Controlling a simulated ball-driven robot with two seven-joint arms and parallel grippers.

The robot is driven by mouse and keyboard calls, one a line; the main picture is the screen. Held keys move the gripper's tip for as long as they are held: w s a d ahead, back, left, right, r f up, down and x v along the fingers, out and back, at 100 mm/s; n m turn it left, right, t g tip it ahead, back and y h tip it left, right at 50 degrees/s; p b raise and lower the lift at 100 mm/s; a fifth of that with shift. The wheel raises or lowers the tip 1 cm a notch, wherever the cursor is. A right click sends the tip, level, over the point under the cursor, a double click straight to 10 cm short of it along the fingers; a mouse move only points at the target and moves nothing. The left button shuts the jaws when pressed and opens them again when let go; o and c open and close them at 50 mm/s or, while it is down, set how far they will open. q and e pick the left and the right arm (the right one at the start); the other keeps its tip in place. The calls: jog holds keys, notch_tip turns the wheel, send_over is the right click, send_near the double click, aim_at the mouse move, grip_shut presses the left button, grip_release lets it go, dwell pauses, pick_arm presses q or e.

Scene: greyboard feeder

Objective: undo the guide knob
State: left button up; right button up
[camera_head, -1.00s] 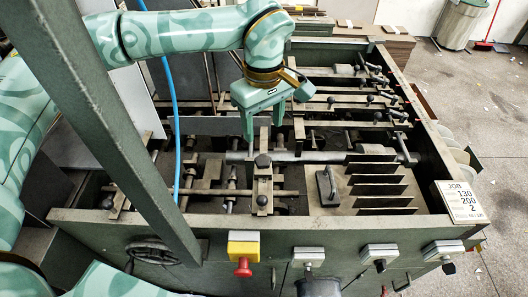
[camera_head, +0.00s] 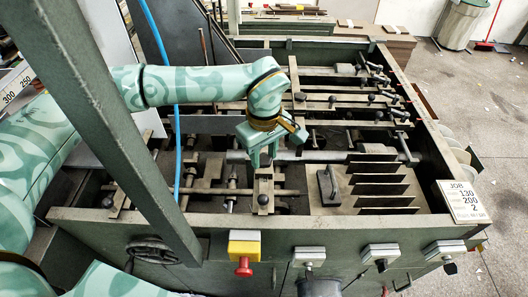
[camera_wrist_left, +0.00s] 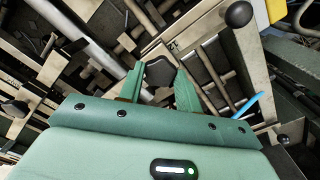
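My left gripper (camera_head: 263,160) is low over the guide bars of the feeder, pointing down. In the left wrist view a dark faceted knob (camera_wrist_left: 161,74) lies between its two fingers. The fingers stand apart, one on each side of the knob; I cannot tell whether they touch it. In the head view the gripper hides this knob. A second, round black knob (camera_head: 262,199) sits on the same guide piece nearer the front rail; it also shows at the top right of the left wrist view (camera_wrist_left: 238,14). My right gripper is not in view.
A green post (camera_head: 120,130) and a blue hose (camera_head: 172,100) stand left of the gripper. The front rail carries a red button on a yellow box (camera_head: 243,249).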

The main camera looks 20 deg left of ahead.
pick_arm(q)
jog(key=shift+n, duration=0.3)
jog(key=shift+r+n, duration=0.1)
jog(key=shift+n, duration=0.5)
jog(key=n+p, duration=0.1)
jog(key=n, duration=0.3)
jog(key=n+p, duration=0.1)
jog(key=n, duration=0.6)
jog(key=shift+n+p, duration=0.3)
jog(key=shift+p, duration=0.05)
jog(key=n, duration=0.5)
jog(key=shift+p, duration=0.35)
jog(key=shift+n+p, duration=0.3)
jog(key=shift+n, duration=1.9)
jog(key=shift+w, duration=0.1)
